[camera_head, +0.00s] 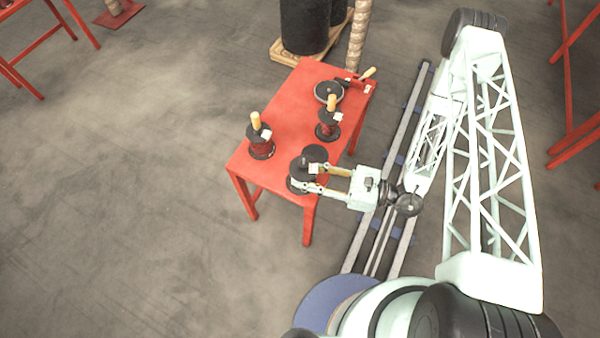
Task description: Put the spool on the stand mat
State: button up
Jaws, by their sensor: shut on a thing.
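My gripper (311,178) is over the near right part of the red table, shut on a black-flanged spool (315,153). The fingers cover part of the spool, and its core is hidden. A dark round edge (293,186) shows below and left of the fingers; I cannot tell whether it is the spool's lower flange or a mat under it. I cannot tell whether the spool touches the table. I cannot pick out the stand mat for certain; a round dark disc with a pale rim (328,92) lies at the table's far end.
On the red table (290,110), two dark red coils with wooden pegs stand upright, one at the left (261,143) and one at the right (328,124). A wooden-handled tool (366,74) lies at the far right corner. Black cylinders (305,25) stand on a pallet behind. The table's middle is bare.

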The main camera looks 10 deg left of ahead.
jog(key=shift+w+a+f, duration=0.1)
jog(key=shift+w+a, duration=0.35)
jog(key=shift+w, duration=0.3)
jog(key=shift+w+a+f, duration=0.1)
jog(key=shift+w+a, duration=0.15)
jog(key=shift+w, duration=0.15)
jog(key=shift+f+b, duration=0.55)
jog(key=shift+f, duration=1.15)
jog(key=shift+f, duration=0.15)
jog(key=o, duration=0.9)
jog(key=shift+d, duration=0.1)
jog(key=shift+s+d+p, duration=0.2)
jog(key=shift+d, duration=1.75)
jog(key=shift+s+d+p, duration=0.15)
jog(key=shift+s+d, duration=0.1)
jog(key=shift+d, duration=1.75)
jog(key=shift+s+d+p, duration=0.2)
jog(key=shift+d, duration=1.75)
